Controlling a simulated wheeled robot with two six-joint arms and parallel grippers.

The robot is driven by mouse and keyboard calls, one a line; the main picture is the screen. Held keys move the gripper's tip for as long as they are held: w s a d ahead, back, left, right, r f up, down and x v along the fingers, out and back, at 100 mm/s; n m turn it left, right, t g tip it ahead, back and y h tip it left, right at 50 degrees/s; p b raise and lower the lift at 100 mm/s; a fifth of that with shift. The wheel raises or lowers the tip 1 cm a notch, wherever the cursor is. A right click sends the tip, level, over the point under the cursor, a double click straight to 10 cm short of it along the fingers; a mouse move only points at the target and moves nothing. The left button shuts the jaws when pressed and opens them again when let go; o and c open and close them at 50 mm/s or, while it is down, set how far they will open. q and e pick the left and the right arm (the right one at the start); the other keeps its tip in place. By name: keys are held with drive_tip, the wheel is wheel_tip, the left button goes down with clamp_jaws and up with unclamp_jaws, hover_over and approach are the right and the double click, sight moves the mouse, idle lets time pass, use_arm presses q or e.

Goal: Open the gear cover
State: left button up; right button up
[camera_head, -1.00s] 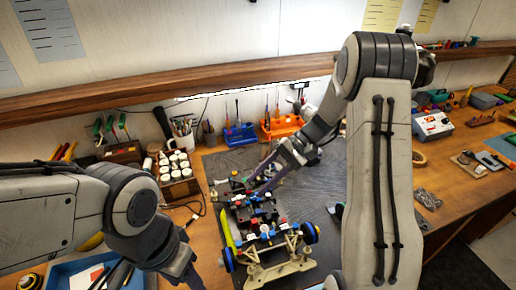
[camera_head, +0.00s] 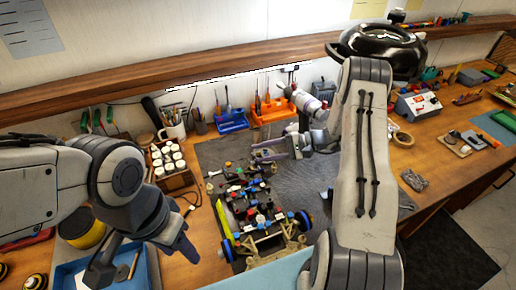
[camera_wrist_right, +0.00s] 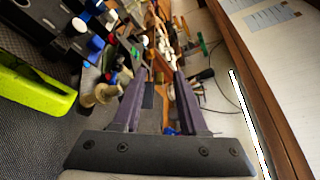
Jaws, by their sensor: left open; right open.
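The RC racecar (camera_head: 262,217) stands on the dark mat with its blue-rimmed wheels toward me and a yellow-green strip (camera_head: 228,222) along its left side. The strip also shows large at the left of the right wrist view (camera_wrist_right: 35,85). I cannot make out the gear cover for certain among the car's small parts. My right gripper (camera_head: 262,152) is open and empty, just beyond the far end of the car; its two fingers are apart in the right wrist view (camera_wrist_right: 160,74). My left gripper (camera_head: 145,262) is open and empty, left of the car.
A blue tray (camera_head: 70,272) with tools lies at the lower left. A box of white-capped jars (camera_head: 170,165), a blue holder (camera_head: 232,122) and an orange holder (camera_head: 272,112) stand at the back. The dark mat (camera_head: 295,185) right of the car is mostly clear.

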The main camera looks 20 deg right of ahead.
drive_tip(key=shift+w+a+f, duration=0.15)
drive_tip(key=shift+a+f, duration=0.05)
drive_tip(key=shift+a, duration=0.45)
clamp_jaws()
